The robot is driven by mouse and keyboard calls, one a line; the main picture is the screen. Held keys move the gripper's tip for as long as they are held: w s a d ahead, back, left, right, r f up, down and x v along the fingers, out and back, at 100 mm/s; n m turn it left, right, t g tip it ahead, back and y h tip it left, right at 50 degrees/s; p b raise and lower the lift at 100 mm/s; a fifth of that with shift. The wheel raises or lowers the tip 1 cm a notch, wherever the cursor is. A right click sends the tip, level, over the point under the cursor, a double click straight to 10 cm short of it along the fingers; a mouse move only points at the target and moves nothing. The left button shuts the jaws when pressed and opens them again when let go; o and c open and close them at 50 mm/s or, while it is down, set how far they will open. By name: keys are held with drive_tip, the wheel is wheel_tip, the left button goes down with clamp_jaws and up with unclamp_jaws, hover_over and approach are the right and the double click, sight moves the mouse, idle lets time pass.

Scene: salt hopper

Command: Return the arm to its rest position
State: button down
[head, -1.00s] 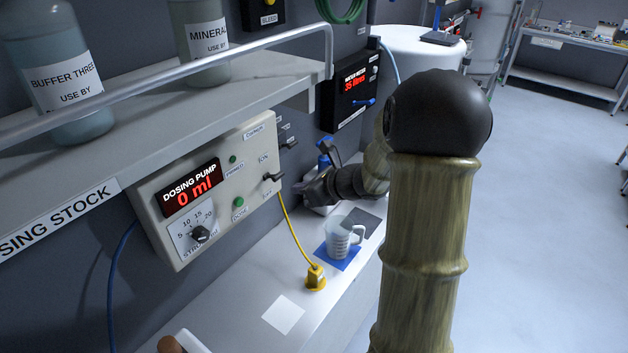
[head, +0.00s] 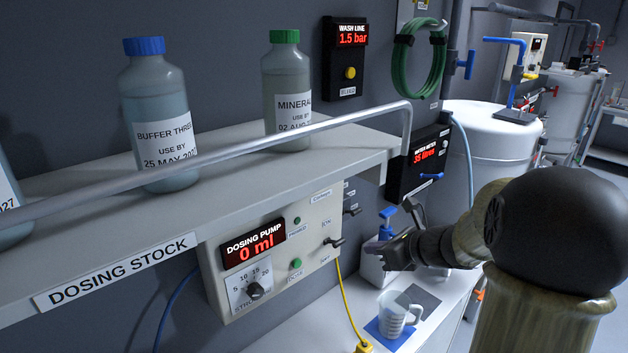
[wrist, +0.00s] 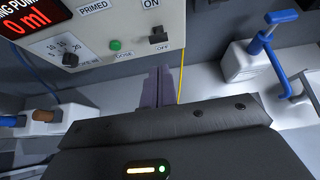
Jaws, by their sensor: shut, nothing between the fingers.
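My arm reaches in from the right in the head view, bent, with my gripper (head: 372,252) in front of the wall by the dosing pump box (head: 265,290). The gripper's fingers (wrist: 161,86) also show in the wrist view, pressed together with nothing between them. They point toward the wall just below the pump's ON/OFF switch (wrist: 159,36), with no clear contact. The pump display (head: 258,243) reads 0 ml. A clear measuring jug (head: 394,312) stands on a blue mat (head: 384,333) on the bench, below my gripper.
A white dispenser with a blue top (head: 387,222) stands close behind my gripper. A shelf with a metal rail (head: 290,138) and bottles is above the pump. A yellow cable (head: 346,300) hangs left of the jug. A white tank (head: 495,145) stands behind my arm.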

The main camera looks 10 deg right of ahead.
drive_tip(key=s+a+f+n+g+h, duration=0.2)
drive_tip(key=s+f+n, duration=0.2)
drive_tip(key=n, duration=0.5)
drive_tip(key=s+a+f+n+g+h, duration=0.2)
drive_tip(key=s+a+f+n, duration=0.1)
drive_tip(key=s+n, duration=0.5)
drive_tip(key=s+a+f+n+g+h+b, duration=0.1)
drive_tip(key=s+f+n, duration=0.4)
drive_tip(key=n, duration=0.7)
drive_tip(key=shift+s+a+g+h, duration=0.75)
drive_tip(key=shift+a+g, duration=0.1)
drive_tip(key=shift+g, duration=0.25)
drive_tip(key=shift+w, duration=0.1)
drive_tip(key=shift+s+r, duration=0.1)
drive_tip(key=shift+s, duration=0.1)
